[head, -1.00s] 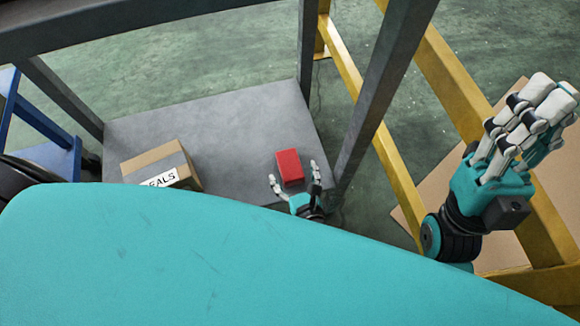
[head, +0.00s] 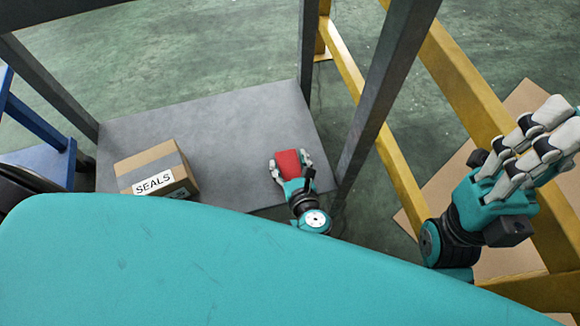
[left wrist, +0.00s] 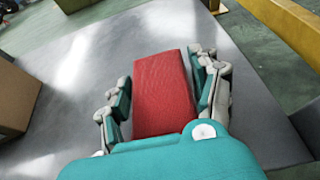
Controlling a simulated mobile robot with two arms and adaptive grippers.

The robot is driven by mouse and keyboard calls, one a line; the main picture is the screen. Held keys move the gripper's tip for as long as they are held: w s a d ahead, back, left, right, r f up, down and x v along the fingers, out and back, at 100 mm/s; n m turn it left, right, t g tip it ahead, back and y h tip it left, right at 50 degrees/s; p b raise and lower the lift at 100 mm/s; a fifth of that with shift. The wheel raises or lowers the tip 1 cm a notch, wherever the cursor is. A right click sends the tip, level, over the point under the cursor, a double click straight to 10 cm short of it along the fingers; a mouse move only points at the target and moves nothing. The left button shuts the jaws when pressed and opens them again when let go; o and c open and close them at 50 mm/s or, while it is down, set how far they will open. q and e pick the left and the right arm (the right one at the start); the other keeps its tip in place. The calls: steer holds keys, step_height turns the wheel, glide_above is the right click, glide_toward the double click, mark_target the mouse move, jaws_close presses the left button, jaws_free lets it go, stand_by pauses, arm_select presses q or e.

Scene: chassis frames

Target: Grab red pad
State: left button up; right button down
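The red pad (head: 288,162) lies on the grey shelf (head: 235,120) near its right end. In the left wrist view the red pad (left wrist: 163,95) stands between the fingers of my left gripper (left wrist: 160,90). In the head view my left gripper (head: 290,165) reaches over the pad's near end, fingers along both sides. Narrow gaps show between fingers and pad, so it looks open around it, not closed on it. The pad's near end is hidden by the hand. My right gripper (head: 515,150) is raised at the right, empty, with fingers extended.
A cardboard box (head: 155,170) labelled SEALS stands on the shelf left of the pad. Dark posts (head: 385,85) rise at the shelf's corners. A yellow frame (head: 450,75) stands to the right. The shelf between box and pad is clear.

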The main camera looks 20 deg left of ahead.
arm_select(q)
steer(key=c, duration=0.6)
steer(key=shift+r, duration=0.1)
